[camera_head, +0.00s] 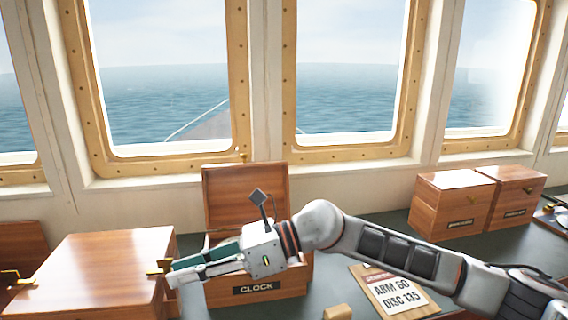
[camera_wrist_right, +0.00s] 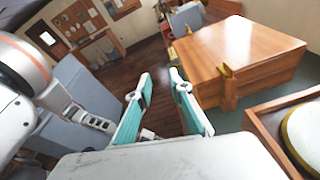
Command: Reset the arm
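My right arm reaches in from the right in the head view. Its gripper (camera_head: 178,268) is in front of the open clock box (camera_head: 262,289), beside the brass latch (camera_head: 158,267) of a closed wooden box (camera_head: 100,262). In the right wrist view the two teal-padded fingers (camera_wrist_right: 161,76) stand apart with nothing between them. The closed box (camera_wrist_right: 240,45) and its brass latch (camera_wrist_right: 226,71) show to the right of the fingers there. Whether the fingers touch the latch is unclear. My left gripper is not in view.
The clock box's lid (camera_head: 245,190) is raised. A clipboard reading "ARM 60 DISC 135" (camera_head: 392,291) lies right of it. Two closed wooden boxes (camera_head: 452,206) (camera_head: 515,195) stand at the back right. A round pale object (camera_wrist_right: 305,138) sits in a wooden box at the wrist view's right edge.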

